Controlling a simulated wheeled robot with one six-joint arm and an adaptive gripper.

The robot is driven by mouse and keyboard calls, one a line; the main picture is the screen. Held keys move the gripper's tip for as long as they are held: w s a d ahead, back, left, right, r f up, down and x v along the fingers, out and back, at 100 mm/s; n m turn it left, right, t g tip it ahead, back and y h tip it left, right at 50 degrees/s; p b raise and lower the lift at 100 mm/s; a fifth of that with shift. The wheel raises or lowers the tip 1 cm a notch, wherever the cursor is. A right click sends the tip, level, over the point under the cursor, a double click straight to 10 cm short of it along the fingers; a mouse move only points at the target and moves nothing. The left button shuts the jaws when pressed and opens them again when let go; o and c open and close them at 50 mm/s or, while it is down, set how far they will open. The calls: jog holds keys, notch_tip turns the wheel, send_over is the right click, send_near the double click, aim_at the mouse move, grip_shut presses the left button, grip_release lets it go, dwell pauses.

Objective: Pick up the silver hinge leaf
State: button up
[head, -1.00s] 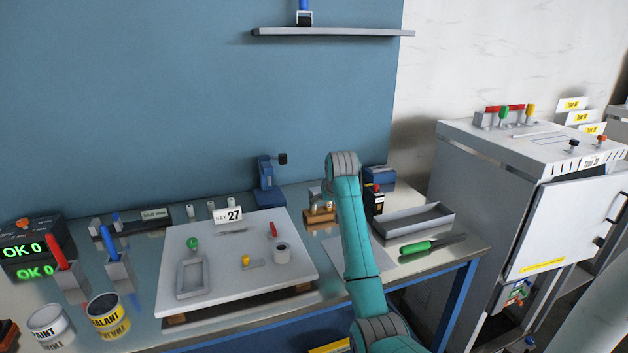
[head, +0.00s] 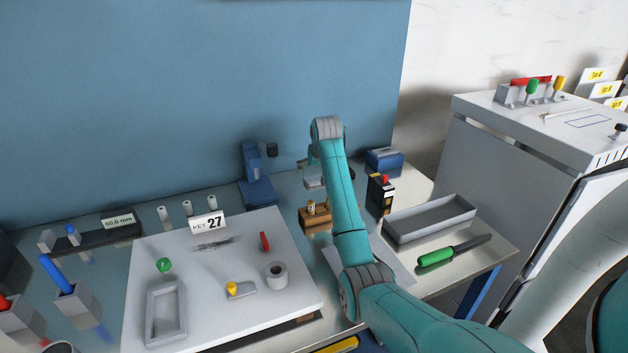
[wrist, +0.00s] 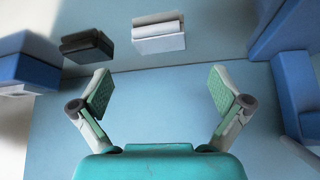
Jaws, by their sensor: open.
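On the white board (head: 200,310), a small flat grey plate (head: 245,290) lies beside or under a yellow knob (head: 232,287); it looks most like the silver hinge leaf. A thin grey strip (head: 215,243) lies farther back, before the KEY 27 sign; at this size I cannot be sure which is the leaf. My gripper (wrist: 160,90) is open, its two fingers wide apart with nothing between them. In the head view it is largely hidden behind my arm, above the rear of the bench, right of the board and apart from both pieces.
The board also bears a grey tray (head: 150,318), a green knob (head: 164,265), a red piece (head: 264,241) and a grey ring (head: 277,275). A blue press (head: 256,190), brown block (head: 313,221) and black box (head: 380,197) stand near my arm. A long tray (head: 432,232) lies right.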

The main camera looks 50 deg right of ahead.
aim_at(315, 179)
jog(key=shift+x, duration=3.15)
jog(key=shift+s+a, duration=0.1)
jog(key=c, duration=1.2)
